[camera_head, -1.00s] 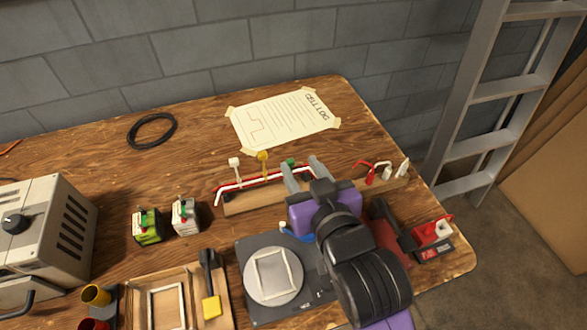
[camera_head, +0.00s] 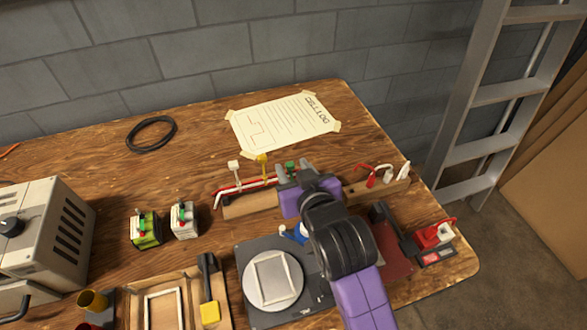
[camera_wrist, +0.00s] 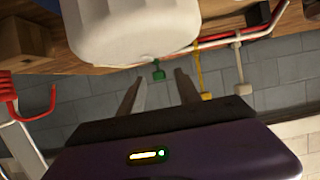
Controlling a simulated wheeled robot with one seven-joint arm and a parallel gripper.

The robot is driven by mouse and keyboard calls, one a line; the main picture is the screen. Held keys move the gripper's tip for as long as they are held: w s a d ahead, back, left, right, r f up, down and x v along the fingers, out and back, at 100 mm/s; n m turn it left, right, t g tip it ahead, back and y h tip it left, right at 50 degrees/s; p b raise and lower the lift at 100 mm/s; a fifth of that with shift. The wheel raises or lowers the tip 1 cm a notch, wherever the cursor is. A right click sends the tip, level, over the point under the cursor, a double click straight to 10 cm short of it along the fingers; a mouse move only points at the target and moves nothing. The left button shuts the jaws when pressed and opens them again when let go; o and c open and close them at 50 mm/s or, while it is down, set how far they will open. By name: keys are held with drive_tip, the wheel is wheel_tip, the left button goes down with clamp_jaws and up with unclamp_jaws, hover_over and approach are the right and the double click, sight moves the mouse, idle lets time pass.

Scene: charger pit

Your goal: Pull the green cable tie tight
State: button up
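The green cable tie shows as a small green tab (camera_head: 289,165) at the back of the wooden rail, to the right of the yellow and white ties. In the wrist view the green tab (camera_wrist: 158,70) hangs just below a large white rounded body. My gripper (camera_head: 294,171) is at the rail with its fingers pointing to the back of the table. In the wrist view the two fingers (camera_wrist: 160,82) stand apart, with the green tab between their tips in the picture. I cannot tell its depth, and no contact shows. The green strap itself is mostly hidden.
The yellow tie (camera_head: 262,160) and white tie (camera_head: 234,166) stand left along the red and white cables on the wooden rail (camera_head: 245,209). Red and white hooked pieces (camera_head: 371,178) are right. The white body (camera_wrist: 135,30) is close to the wrist camera.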

drive_tip(key=shift+c, duration=0.2)
clamp_jaws()
idle(1.2)
